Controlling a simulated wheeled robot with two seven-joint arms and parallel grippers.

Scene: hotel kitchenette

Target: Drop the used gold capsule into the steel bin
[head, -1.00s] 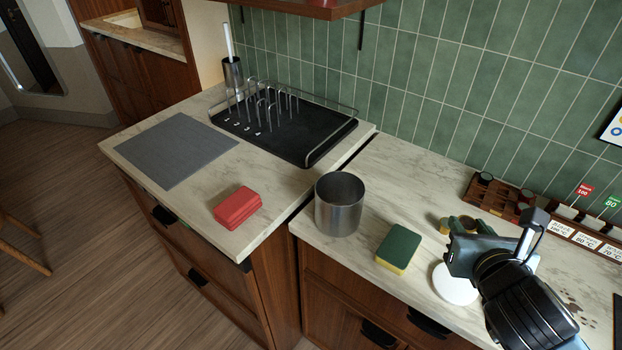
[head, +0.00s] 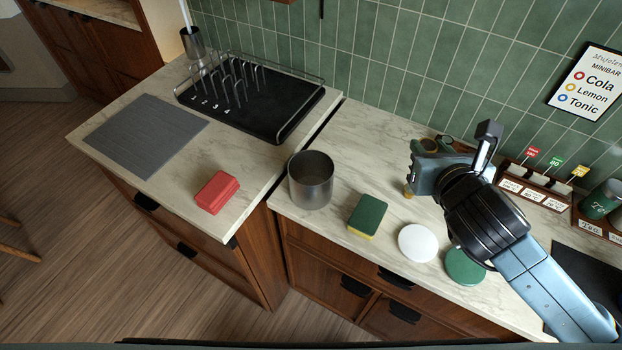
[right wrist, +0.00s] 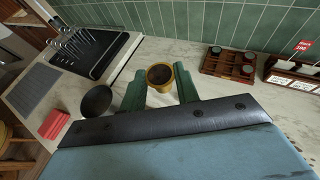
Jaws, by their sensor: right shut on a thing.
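The gold capsule (right wrist: 159,77) shows in the right wrist view as a small gold cup with a dark brown inside, its open top turned up. My right gripper (right wrist: 160,90) is shut on it, with one green finger on each side. In the head view the right gripper (head: 436,147) is over the back of the right counter, to the right of the steel bin and apart from it. The steel bin (head: 311,180) stands upright and open near the counter's left end. It also shows left of the capsule in the right wrist view (right wrist: 98,102). My left gripper is not in view.
A green and yellow sponge (head: 368,216), a white disc (head: 417,243) and a green disc (head: 464,266) lie right of the bin. A wooden capsule tray (right wrist: 228,65) sits by the wall. A red block (head: 217,192) and a black rack (head: 255,105) occupy the left counter.

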